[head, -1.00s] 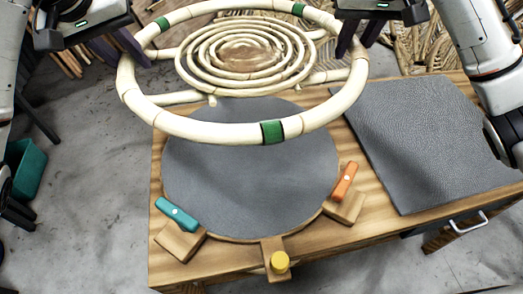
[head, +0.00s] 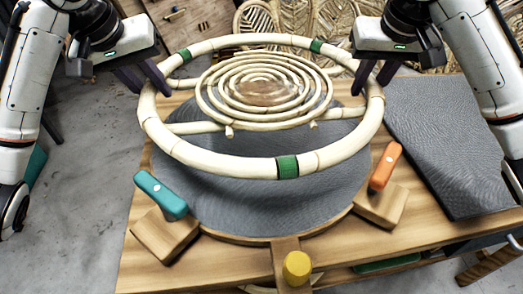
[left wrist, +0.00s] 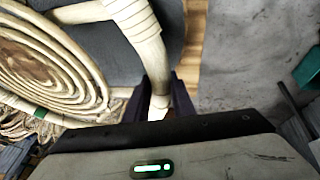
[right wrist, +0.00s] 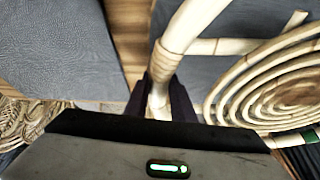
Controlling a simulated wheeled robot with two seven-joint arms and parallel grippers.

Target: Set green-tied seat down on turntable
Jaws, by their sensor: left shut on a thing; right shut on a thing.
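The green-tied seat (head: 228,163) is a cream rattan ring with green bindings and a coiled spiral centre. It hangs roughly level above the round grey turntable (head: 240,215), covering its back part in the head view. My left gripper (head: 150,88) is shut on the ring's left side, and the pole shows between its fingers in the left wrist view (left wrist: 158,100). My right gripper (head: 372,85) is shut on the ring's right side, also seen in the right wrist view (right wrist: 160,98). The seat's underside and any gap to the turntable's back edge are hidden.
A teal clamp (head: 160,195) and an orange clamp (head: 385,166) on wooden blocks flank the turntable. A yellow knob (head: 297,267) stands at its front. A dark grey mat (head: 450,150) lies at the right of the wooden table (head: 200,268). Woven rattan panels (head: 285,20) stand behind.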

